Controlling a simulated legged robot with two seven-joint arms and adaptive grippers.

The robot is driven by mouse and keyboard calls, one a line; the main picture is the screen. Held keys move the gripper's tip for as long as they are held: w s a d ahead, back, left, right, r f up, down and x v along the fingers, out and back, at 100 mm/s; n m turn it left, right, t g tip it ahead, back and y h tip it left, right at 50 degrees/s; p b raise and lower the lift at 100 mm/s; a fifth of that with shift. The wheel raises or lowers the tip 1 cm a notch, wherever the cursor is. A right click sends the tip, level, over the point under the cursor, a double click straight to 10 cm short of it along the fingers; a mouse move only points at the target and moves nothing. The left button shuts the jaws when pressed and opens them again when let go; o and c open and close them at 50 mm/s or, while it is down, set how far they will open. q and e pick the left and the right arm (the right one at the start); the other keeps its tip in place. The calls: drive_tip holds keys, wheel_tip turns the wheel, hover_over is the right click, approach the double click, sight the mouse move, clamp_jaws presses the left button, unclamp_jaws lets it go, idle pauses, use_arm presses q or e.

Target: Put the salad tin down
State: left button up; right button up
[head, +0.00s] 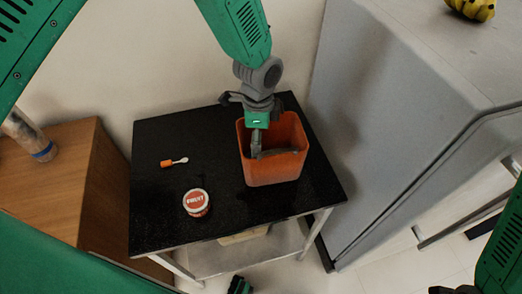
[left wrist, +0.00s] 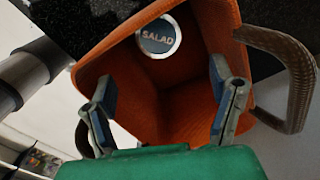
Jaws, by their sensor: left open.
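The salad tin (left wrist: 158,37), with a round dark lid reading "SALAD", lies inside an orange container (left wrist: 112,50) in the left wrist view. The container (head: 272,172) stands on the black tabletop in the head view, where the tin is hidden. My left gripper (head: 257,146) reaches down into the container's opening. In the left wrist view its fingers (left wrist: 163,90) are spread apart with nothing between them, and the tin is beyond them, apart. My right arm shows at the lower right of the head view; only a dark bit of its gripper (head: 455,289) shows at the bottom edge.
On the black table (head: 150,225) are a tin with a red and white lid (head: 196,202) and a small orange-and-white item (head: 173,163). A grey fridge (head: 385,150) stands close on the right, with bananas (head: 472,9) on top. A wooden cabinet (head: 60,180) is at left.

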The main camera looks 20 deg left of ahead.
use_arm(q)
wheel_tip(320, 180, up, 4)
drive_tip(key=shift+a+f, duration=0.1)
drive_tip(key=shift+f, duration=0.1)
idle(0.3)
